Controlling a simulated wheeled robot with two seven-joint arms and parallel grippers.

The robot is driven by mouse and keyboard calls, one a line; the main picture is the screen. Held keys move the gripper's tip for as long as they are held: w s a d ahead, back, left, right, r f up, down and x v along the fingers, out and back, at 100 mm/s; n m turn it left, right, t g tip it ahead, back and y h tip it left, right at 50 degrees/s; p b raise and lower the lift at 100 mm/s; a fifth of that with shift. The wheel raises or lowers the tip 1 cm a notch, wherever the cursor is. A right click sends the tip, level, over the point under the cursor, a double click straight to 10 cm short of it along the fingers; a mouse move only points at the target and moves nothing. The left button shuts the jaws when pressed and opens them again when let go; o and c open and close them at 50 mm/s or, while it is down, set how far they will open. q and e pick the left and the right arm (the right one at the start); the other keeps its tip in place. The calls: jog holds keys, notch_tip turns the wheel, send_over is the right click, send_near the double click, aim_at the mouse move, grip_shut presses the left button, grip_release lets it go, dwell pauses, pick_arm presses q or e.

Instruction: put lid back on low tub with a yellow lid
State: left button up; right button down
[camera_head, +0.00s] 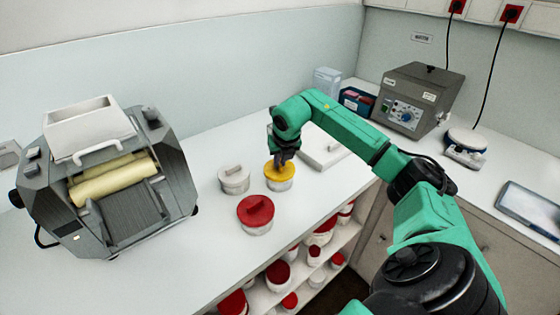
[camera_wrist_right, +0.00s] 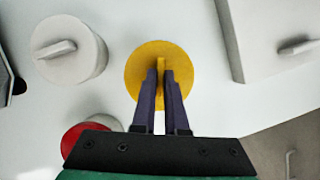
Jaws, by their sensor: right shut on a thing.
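The low tub (camera_head: 281,186) stands on the white counter with the yellow lid (camera_head: 280,172) at its top. My right gripper (camera_head: 283,160) comes down from above and is shut on the lid's raised handle. In the right wrist view the yellow lid (camera_wrist_right: 136,72) lies under the two dark fingers (camera_wrist_right: 162,78), with the handle between them. The lid looks level and over the tub's opening; whether it is fully seated I cannot tell. The tub's body is hidden under the lid in the wrist view. My left gripper is not in view.
A white-lidded tub (camera_head: 234,180) stands just left, and a red-lidded tub (camera_head: 256,214) in front. A flat white box (camera_head: 325,150) lies behind on the right. The grey roller mill (camera_head: 110,180) fills the left. Shelves with several red-lidded tubs (camera_head: 278,272) sit below the counter edge.

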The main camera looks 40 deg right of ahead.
jog(key=c, duration=0.9)
grip_release()
jog(key=shift+o, duration=0.2)
jog(key=o, duration=0.5)
jog(key=shift+r, duration=0.1)
jog(key=shift+r+p, duration=1.75)
jog(key=shift+r, duration=0.45)
grip_shut()
